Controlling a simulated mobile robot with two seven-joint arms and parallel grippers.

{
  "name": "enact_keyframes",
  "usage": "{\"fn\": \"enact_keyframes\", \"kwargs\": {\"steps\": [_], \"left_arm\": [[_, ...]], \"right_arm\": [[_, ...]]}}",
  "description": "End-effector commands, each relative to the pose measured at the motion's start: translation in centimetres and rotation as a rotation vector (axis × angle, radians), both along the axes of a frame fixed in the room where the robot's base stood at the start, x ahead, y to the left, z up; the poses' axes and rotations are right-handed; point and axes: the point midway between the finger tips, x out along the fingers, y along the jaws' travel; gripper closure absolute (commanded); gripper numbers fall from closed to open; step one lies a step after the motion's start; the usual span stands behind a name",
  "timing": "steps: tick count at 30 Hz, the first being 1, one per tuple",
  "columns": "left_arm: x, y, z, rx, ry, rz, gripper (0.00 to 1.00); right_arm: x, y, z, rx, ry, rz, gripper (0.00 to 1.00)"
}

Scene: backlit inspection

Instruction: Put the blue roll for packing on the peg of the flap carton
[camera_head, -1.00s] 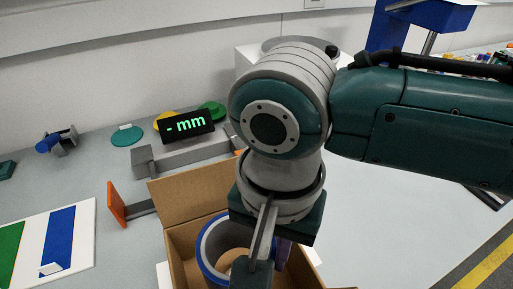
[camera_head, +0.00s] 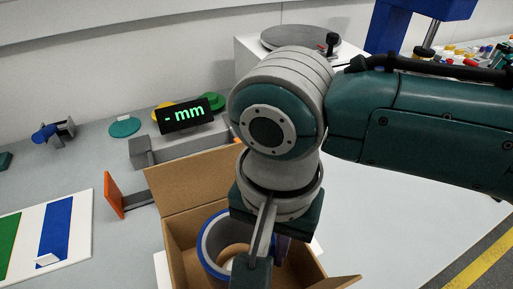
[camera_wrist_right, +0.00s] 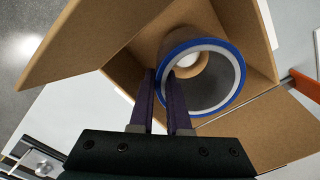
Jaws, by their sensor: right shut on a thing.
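The blue roll (camera_head: 207,247), a ring with a blue rim and a pale inner edge, is inside the open brown flap carton (camera_head: 182,256). In the right wrist view the roll (camera_wrist_right: 237,72) faces the camera, with a pale round end, apparently the peg (camera_wrist_right: 188,60), visible through its hole. How far the roll sits around the peg cannot be told. My right gripper (camera_head: 260,262) reaches down into the carton. Its two dark fingers (camera_wrist_right: 163,92) are shut on the roll's wall, at its left side in the wrist view. My left gripper is out of view.
Carton flaps (camera_head: 195,175) stand open around the roll. An orange plate (camera_head: 114,194) on a grey bar is left of the carton. A white board with coloured stripes (camera_head: 78,215) lies left. A turntable (camera_head: 300,38) is behind my arm.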

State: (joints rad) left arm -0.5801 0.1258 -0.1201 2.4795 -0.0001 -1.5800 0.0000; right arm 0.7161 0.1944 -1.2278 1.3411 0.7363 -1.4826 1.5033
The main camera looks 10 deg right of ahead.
Motion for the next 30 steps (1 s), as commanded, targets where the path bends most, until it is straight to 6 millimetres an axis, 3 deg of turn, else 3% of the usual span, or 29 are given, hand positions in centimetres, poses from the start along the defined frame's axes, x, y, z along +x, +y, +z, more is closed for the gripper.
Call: {"fn": "enact_keyframes", "kwargs": {"steps": [30], "left_arm": [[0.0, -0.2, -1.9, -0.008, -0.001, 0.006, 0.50]], "right_arm": [[0.0, 0.1, -3.0, 0.002, 0.000, 0.000, 1.00]]}}
